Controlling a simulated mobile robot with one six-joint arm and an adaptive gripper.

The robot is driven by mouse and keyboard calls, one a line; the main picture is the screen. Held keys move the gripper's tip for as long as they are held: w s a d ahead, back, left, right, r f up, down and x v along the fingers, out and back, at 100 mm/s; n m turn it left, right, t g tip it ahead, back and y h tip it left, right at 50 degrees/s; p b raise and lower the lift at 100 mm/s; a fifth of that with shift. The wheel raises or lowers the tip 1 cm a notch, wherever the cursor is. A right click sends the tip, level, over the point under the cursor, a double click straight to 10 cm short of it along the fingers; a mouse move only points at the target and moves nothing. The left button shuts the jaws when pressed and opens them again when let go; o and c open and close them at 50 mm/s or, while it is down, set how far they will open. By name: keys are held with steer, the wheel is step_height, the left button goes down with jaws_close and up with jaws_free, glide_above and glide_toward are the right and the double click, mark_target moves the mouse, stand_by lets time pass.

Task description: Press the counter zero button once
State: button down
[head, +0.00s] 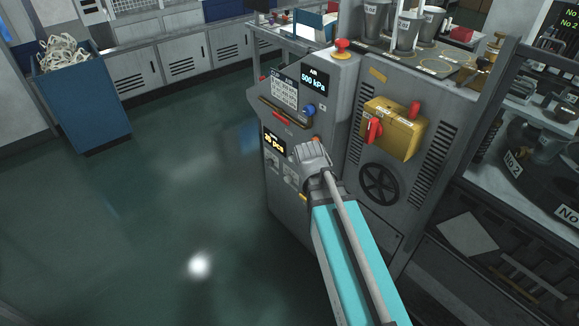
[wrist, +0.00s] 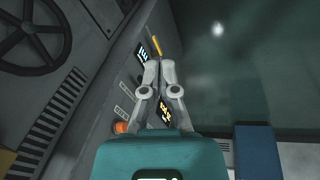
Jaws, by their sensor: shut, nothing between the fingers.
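The counter display (head: 274,143), with yellow "pcs" digits, is on the grey machine's front panel. It also shows in the wrist view (wrist: 165,113), partly covered by my fingers. My gripper (head: 300,150) is in front of the panel, just right of the display in the head view. In the wrist view my gripper (wrist: 160,62) has its fingertips close together with nothing between them. I cannot make out the counter zero button; my gripper hides part of the panel. Whether the fingertips touch the panel cannot be told.
Above are the "AIR 500 kPa" display (head: 314,81), a blue knob (head: 309,110) and a red mushroom button (head: 342,45). A brass-coloured box (head: 394,128) with red handles and a black handwheel (head: 380,184) are to the right. The floor (head: 170,220) at left is open.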

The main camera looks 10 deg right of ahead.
steer(key=w+d+f+n+t+h+b, duration=0.1)
steer(key=w+f+n+t+h+b, duration=0.25)
steer(key=w+f+b, duration=0.55)
steer(key=n+t+b, duration=1)
steer(key=n+b, duration=0.8)
steer(key=b, duration=0.8)
glide_toward(291, 159)
steer(key=w+a+f, duration=0.1)
steer(key=w+a, duration=0.2)
steer(key=a, duration=0.3)
steer(key=shift+w+a+f+n+y+b, duration=0.15)
steer(key=shift+a+f+n+y+b, duration=0.05)
steer(key=shift+a+n+y+b, duration=0.2)
steer(key=shift+w+a+f+n+y+b, duration=0.15)
steer(key=shift+a+f+n+y, duration=0.1)
steer(key=shift+a+n, duration=0.2)
steer(key=shift+d, duration=0.2)
steer(key=w+d, duration=0.4)
steer(key=d, duration=0.3)
steer(key=shift+w+d, duration=0.15)
steer(key=shift+d, duration=0.1)
